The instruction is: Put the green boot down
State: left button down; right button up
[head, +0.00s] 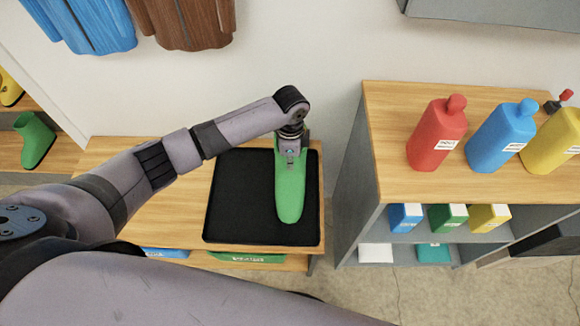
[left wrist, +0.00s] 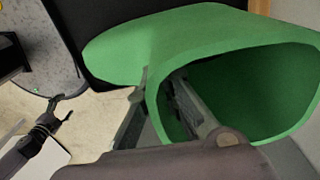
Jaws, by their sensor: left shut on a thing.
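The green boot (head: 290,198) is over the black tray (head: 232,190) on the low wooden bench (head: 165,215) in the head view. I cannot tell whether its sole touches the tray. My left gripper (head: 290,155) is shut on the boot's upper edge. In the left wrist view the boot (left wrist: 140,45) fills the upper right, with its opening facing the camera. One finger of the left gripper is inside the opening and the other is outside the wall. My right gripper is not clearly in the head view.
Another green boot (head: 35,138) stands on a wooden shelf at the far left. A shelf unit right of the bench holds a red bottle (head: 437,135), a blue bottle (head: 502,138) and a yellow bottle (head: 555,142). Blue (head: 90,25) and brown (head: 185,22) garments hang above.

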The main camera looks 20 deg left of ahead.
pick_arm(q)
jog(key=shift+f, duration=1.6)
jog(key=c, duration=1.8)
grip_release()
notch_tip(320, 180, up, 12)
jog(key=shift+r+p, duration=0.1)
jog(key=shift+p, duration=0.2)
